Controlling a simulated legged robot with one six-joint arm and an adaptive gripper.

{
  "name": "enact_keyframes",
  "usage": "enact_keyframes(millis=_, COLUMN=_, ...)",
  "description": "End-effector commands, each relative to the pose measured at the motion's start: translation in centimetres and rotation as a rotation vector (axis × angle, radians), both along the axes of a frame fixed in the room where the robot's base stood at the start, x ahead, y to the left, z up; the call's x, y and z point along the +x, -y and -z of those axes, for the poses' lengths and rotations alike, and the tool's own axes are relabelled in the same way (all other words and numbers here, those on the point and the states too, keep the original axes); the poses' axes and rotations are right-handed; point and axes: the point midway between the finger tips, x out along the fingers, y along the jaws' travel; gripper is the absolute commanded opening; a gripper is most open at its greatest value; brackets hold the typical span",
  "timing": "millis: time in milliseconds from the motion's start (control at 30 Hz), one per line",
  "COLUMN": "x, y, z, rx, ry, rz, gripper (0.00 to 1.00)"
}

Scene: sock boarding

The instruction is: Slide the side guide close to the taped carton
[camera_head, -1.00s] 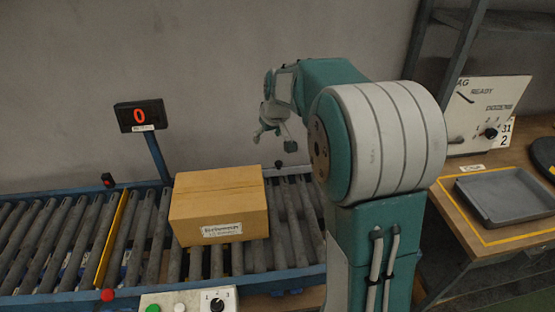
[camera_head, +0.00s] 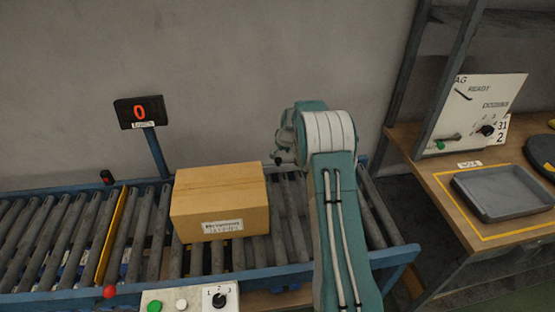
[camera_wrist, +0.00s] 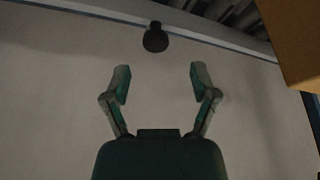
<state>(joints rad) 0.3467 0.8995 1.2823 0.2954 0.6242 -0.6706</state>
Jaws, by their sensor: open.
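The closed brown carton (camera_head: 222,203) with a white label sits on the roller conveyor, near its middle. A corner of it shows at the upper right of the wrist view (camera_wrist: 296,40). A round black knob (camera_wrist: 155,38) stands at the conveyor's edge rail in the wrist view; I cannot tell whether it belongs to the side guide, which I cannot clearly make out. My gripper (camera_wrist: 160,82) is open and empty, its two fingers apart, with the knob ahead of the gap between them. In the head view my arm mostly hides the gripper, behind and right of the carton.
The roller conveyor has a blue frame (camera_head: 395,256) and a yellow bar (camera_head: 117,236) across its rollers left of the carton. A display reading 0 (camera_head: 142,112) stands behind. A button panel (camera_head: 188,300) is in front. A table with a grey tray (camera_head: 502,194) stands right.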

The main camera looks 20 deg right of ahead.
Motion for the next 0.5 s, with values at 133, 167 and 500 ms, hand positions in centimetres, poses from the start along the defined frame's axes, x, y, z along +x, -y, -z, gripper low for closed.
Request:
enact_keyframes(millis=133, x=1.0, y=-0.1, z=2.6, rx=0.002, ry=-0.002, rz=-0.001, gripper=0.76)
enact_keyframes(millis=167, x=1.2, y=-0.1, z=2.9, rx=0.002, ry=-0.001, rz=-0.001, gripper=0.76)
enact_keyframes(millis=500, x=1.9, y=-0.3, z=4.5, rx=-0.001, ry=0.001, rz=0.0, gripper=0.76)
